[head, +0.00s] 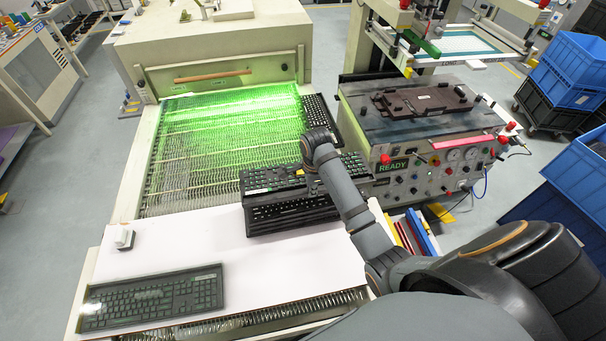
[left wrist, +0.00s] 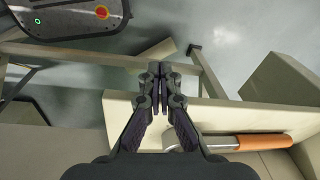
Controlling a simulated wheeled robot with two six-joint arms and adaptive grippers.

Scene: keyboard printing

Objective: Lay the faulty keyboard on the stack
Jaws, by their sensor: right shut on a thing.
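My right gripper (head: 301,171) is shut on a dark keyboard (head: 268,180) at the end of the mesh belt. That keyboard lies over the black stack of keyboards (head: 292,214); I cannot tell whether it rests on the stack or is just above it. My arm hides part of the held keyboard and of the stack. Another dark keyboard (head: 150,298) with whitish smears lies on the white tabletop at the front left. My left gripper (left wrist: 160,75) shows in the left wrist view, fingers together and empty, away from the keyboards.
The green-lit mesh belt (head: 180,165) runs back into a beige oven. Another black keyboard (head: 322,112) lies at its right edge. A small white block (head: 124,237) sits on the white tabletop (head: 190,243). A printing machine (head: 420,150) stands right; blue crates (head: 575,70) stand beyond.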

